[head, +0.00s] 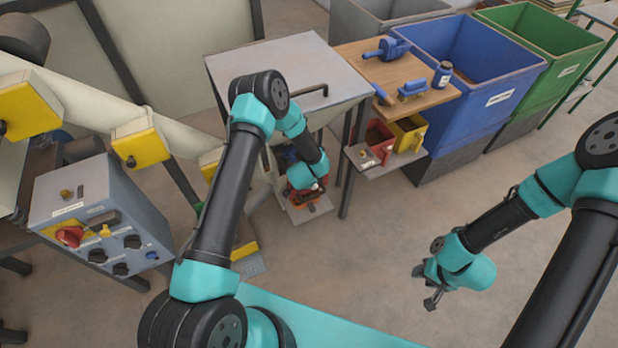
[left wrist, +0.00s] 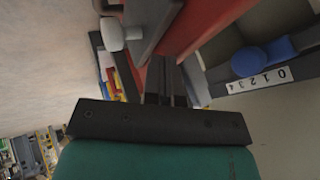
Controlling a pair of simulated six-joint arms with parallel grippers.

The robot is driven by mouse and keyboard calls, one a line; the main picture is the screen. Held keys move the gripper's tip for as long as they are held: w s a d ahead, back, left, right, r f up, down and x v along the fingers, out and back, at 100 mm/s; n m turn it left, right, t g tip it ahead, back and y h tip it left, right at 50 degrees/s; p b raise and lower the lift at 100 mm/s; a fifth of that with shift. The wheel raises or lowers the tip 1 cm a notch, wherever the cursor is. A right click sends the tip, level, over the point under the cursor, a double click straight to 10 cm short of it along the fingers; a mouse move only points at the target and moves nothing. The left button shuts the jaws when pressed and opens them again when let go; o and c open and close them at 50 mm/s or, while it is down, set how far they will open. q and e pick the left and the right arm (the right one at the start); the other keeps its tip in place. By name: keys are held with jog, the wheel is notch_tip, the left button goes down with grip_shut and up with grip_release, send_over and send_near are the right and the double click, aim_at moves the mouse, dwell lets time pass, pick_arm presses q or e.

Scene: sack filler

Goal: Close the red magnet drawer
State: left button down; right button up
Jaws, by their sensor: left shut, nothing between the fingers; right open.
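The red magnet drawer shows as a long red body (left wrist: 215,22) at the top of the left wrist view. A dark plate and a pale rounded knob (left wrist: 120,33) are beside it. My left gripper (left wrist: 166,85) is shut and empty, with its fingertips close to the red body; I cannot tell if they touch. In the head view my left arm reaches down under the grey hopper (head: 290,65), and its wrist hides most of the drawer area. My right gripper (head: 433,300) is open and empty above bare floor, away from the hopper.
A blue knob (left wrist: 262,55) and a number scale (left wrist: 258,80) are right of my left fingers. A control box (head: 100,220) stands at left. A shelf with red and yellow bins (head: 408,135) and a blue container (head: 465,90) stand right of the hopper. The floor at right is clear.

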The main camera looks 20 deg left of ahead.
pick_arm(q)
jog(key=shift+s, duration=0.1)
jog(key=s+d+r, duration=0.3)
jog(key=s+r, duration=0.5)
jog(key=shift+s+d, duration=0.25)
jog(key=shift+s, duration=0.1)
jog(key=shift+d, duration=0.1)
